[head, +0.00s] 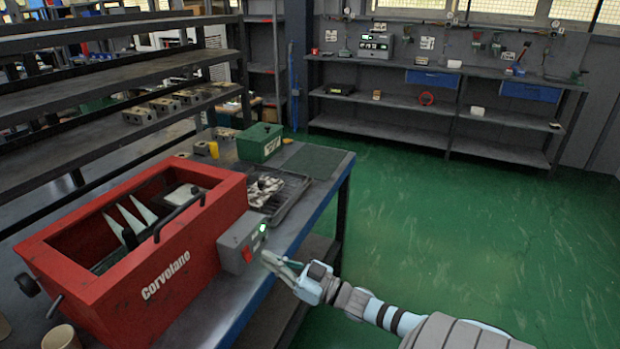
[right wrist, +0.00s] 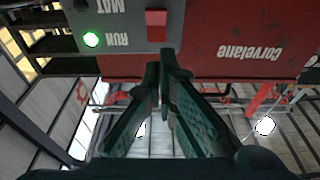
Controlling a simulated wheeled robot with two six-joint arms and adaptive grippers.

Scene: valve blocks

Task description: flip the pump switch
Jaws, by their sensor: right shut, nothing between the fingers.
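The pump switch (head: 247,254) is a red rocker on a grey control box (head: 236,243) fixed to the end of a red Corvelane machine (head: 130,290). A green lamp (head: 263,227) is lit on the box. In the right wrist view the red switch (right wrist: 156,25) and the lit green lamp (right wrist: 91,40) appear upside down, with RUN lettering beside the lamp. My right gripper (head: 270,259) is shut and empty, its tips close to the switch. In the right wrist view the fingertips (right wrist: 168,56) lie just below the switch; I cannot tell whether they touch. My left gripper is out of view.
The machine stands on a workbench (head: 318,215) with a blue edge. A dark tray (head: 287,200) of metal parts and a green box (head: 259,142) lie behind the control box. A cup (head: 58,338) is at the lower left. The green floor to the right is clear.

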